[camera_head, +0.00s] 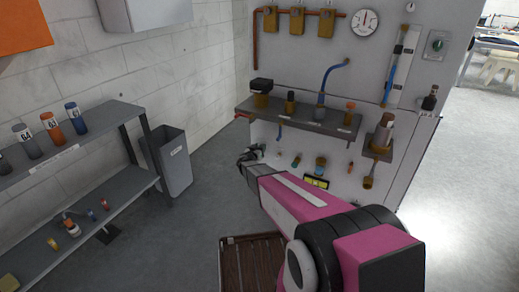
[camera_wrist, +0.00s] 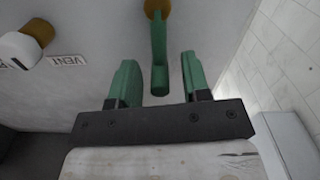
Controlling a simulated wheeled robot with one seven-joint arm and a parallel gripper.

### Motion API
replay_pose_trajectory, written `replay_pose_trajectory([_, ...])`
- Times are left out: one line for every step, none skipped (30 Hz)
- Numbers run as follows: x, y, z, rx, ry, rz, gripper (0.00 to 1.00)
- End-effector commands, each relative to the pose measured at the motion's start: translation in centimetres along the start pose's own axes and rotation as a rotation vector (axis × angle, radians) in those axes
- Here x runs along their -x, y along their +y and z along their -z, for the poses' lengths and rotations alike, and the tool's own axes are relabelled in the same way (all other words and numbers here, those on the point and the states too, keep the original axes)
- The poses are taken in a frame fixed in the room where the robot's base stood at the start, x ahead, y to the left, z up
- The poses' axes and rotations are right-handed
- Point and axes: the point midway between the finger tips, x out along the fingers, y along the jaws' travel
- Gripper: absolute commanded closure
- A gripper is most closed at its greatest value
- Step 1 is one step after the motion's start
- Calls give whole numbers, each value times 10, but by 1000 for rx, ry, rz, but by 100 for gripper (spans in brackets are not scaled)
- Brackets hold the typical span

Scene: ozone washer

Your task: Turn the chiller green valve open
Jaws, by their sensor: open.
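The green valve handle (camera_wrist: 159,40) hangs down from a brass fitting on a pale panel in the wrist view. Its lower end lies between the two green fingers of my gripper (camera_wrist: 158,66). The fingers are apart, with a visible gap on each side of the handle. In the head view my gripper (camera_head: 250,157) is beside the left edge of the machine panel, below its shelf. I cannot make out the green handle there for sure; the gripper may hide it.
A white-handled valve (camera_wrist: 20,48) with a VENT label is left of the green one.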

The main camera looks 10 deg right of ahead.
Motion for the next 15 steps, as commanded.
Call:
replay_pose_trajectory([0, 0, 0, 0, 0, 0, 57])
replay_pose_trajectory([0, 0, 0, 0, 0, 0, 57])
replay_pose_trajectory([0, 0, 0, 0, 0, 0, 57])
replay_pose_trajectory([0, 0, 0, 0, 0, 0, 60])
replay_pose_trajectory([0, 0, 0, 0, 0, 0, 70])
replay_pose_trajectory([0, 0, 0, 0, 0, 0, 83])
replay_pose_trajectory([0, 0, 0, 0, 0, 0, 92])
replay_pose_trajectory([0, 0, 0, 0, 0, 0, 100])
replay_pose_trajectory([0, 0, 0, 0, 0, 0, 100])
replay_pose_trajectory([0, 0, 0, 0, 0, -1, 100])
replay_pose_trajectory([0, 0, 0, 0, 0, -1, 100])
replay_pose_trajectory([0, 0, 0, 1, 0, -1, 100])
replay_pose_trajectory([0, 0, 0, 1, 0, -1, 100])
replay_pose_trajectory([0, 0, 0, 3, 0, -1, 100])
replay_pose_trajectory([0, 0, 0, 6, 0, -1, 100])
